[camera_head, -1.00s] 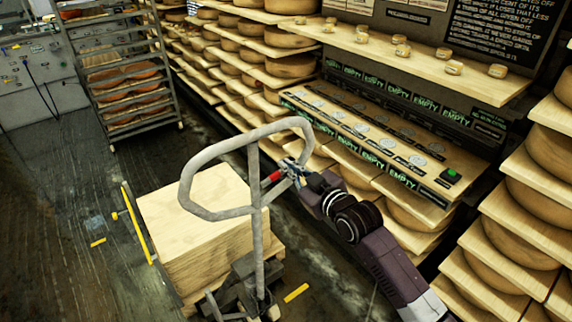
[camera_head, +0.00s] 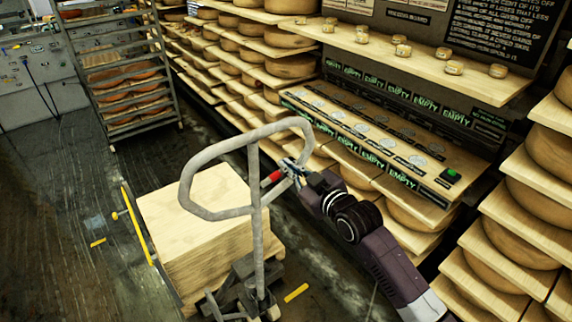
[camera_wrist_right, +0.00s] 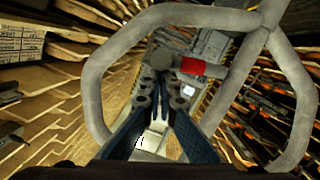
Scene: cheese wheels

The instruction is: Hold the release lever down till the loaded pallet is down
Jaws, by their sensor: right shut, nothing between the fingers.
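The pallet jack's grey loop handle (camera_head: 186,185) stands upright in the head view, with the red-marked release lever (camera_head: 272,178) on its stem. The lever also shows in the wrist view (camera_wrist_right: 203,67), inside the loop. My right gripper (camera_head: 291,168) is shut and empty, at the lever's outer end beside the loop. Its closed fingertips (camera_wrist_right: 163,88) appear right by the lever; I cannot tell whether they touch it. The load (camera_head: 195,215), a pale wooden block or stack, sits on the pallet (camera_head: 190,304) behind the stem. The gap under the pallet is hard to see. My left gripper is out of view.
Shelves of cheese wheels (camera_head: 290,66) line the right side. A bench with "EMPTY" labels (camera_head: 365,150) stands behind my right arm. A metal rack (camera_head: 165,75) stands at the back left. Yellow floor marks (camera_head: 296,293) lie around the pallet. The floor at left is clear.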

